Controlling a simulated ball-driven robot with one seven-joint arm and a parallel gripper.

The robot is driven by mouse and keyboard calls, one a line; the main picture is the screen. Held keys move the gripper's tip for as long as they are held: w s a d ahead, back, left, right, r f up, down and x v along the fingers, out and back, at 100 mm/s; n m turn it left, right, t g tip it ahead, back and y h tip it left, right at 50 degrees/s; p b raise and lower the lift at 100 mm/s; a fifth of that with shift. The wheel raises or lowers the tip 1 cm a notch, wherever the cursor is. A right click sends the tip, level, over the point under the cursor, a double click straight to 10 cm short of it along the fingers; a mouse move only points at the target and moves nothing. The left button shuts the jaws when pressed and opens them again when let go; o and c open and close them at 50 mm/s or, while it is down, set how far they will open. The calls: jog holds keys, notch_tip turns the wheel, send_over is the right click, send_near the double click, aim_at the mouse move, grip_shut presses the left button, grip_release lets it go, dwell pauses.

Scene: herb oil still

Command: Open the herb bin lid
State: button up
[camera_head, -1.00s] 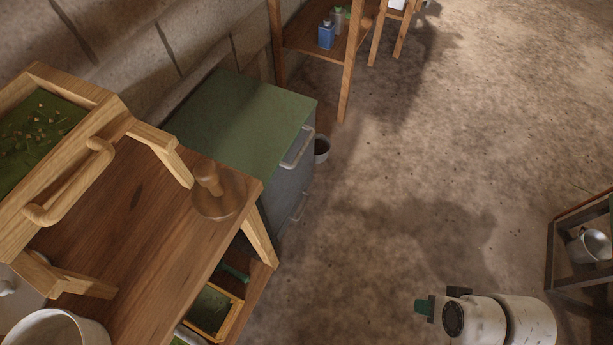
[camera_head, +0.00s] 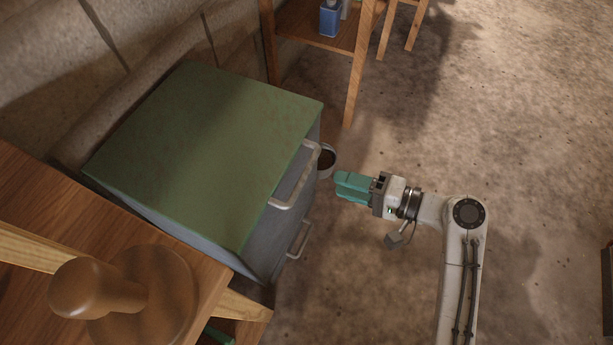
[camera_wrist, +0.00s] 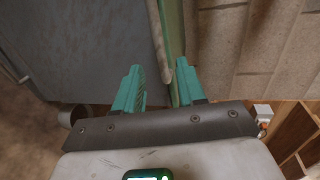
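The herb bin is a grey metal box with a flat green lid (camera_head: 210,140), which lies shut on top. A pale bar handle (camera_head: 299,182) runs along the lid's front edge, and a second handle (camera_head: 300,240) sits lower on the grey front. My gripper (camera_head: 340,187), with teal fingers, is to the right of the bin, apart from the handle. In the wrist view its two fingers (camera_wrist: 160,85) stand apart with nothing held. Beyond the gap between them the green lid edge (camera_wrist: 175,45) and a pale bar (camera_wrist: 160,42) show, with the grey bin front (camera_wrist: 85,50) to the left.
A small bucket (camera_head: 329,158) stands on the floor by the bin's far front corner. A wooden table (camera_head: 110,225) with a round-knobbed wooden object (camera_head: 100,288) is at the near left. A shelf (camera_head: 320,30) stands behind the bin.

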aim_at(304, 172)
jog(key=b+x, duration=0.2)
jog(key=x, duration=0.8)
jog(key=shift+s, duration=0.1)
jog(key=shift+f, duration=0.1)
grip_shut()
